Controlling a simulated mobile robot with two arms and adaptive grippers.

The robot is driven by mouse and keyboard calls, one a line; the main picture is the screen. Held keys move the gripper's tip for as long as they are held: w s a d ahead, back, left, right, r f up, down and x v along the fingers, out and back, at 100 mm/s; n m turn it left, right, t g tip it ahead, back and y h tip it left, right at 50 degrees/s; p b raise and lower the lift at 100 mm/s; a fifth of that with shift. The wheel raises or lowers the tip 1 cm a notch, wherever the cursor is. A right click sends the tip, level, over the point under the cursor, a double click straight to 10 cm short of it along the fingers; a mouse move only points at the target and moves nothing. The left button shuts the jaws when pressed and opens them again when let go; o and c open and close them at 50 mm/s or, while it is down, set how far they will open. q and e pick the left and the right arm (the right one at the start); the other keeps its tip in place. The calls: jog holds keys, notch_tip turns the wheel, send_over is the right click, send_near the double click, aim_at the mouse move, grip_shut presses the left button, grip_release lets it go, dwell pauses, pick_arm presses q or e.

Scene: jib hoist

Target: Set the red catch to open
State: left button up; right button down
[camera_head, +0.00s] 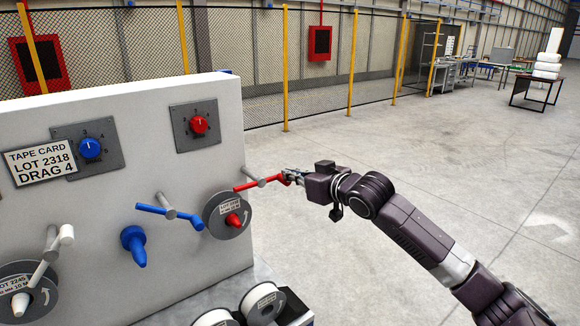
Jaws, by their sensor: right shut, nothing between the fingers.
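The red catch (246,186) is a thin red lever on a grey pin, at the right end of the pale panel (140,95) in the head view. It lies nearly level, its thin end to the left and its bent end to the right. My right gripper (291,176) comes in from the right and is shut, with nothing between its fingers. Its fingertips overlap the catch's right end in the picture; I cannot tell whether they touch. My left gripper is not in view.
Below the catch is a grey disc (213,221) with a red cone. A blue lever (153,209), blue knob (91,148), red knob (199,124) and tape card (41,161) sit leftward on the panel. Spools (262,303) stand below. Open floor (420,140) lies right.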

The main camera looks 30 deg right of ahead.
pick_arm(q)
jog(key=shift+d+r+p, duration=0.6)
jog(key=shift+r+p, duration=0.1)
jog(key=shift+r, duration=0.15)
pick_arm(e)
jog(key=shift+d+f+m+y, duration=0.2)
jog(key=shift+f+m+y, duration=0.35)
jog(key=shift+f+m, duration=0.55)
jog(key=shift+d+f+m+y, duration=0.15)
jog(key=shift+f+m+y, duration=0.5)
jog(key=shift+m, duration=0.65)
jog(key=shift+f, duration=0.1)
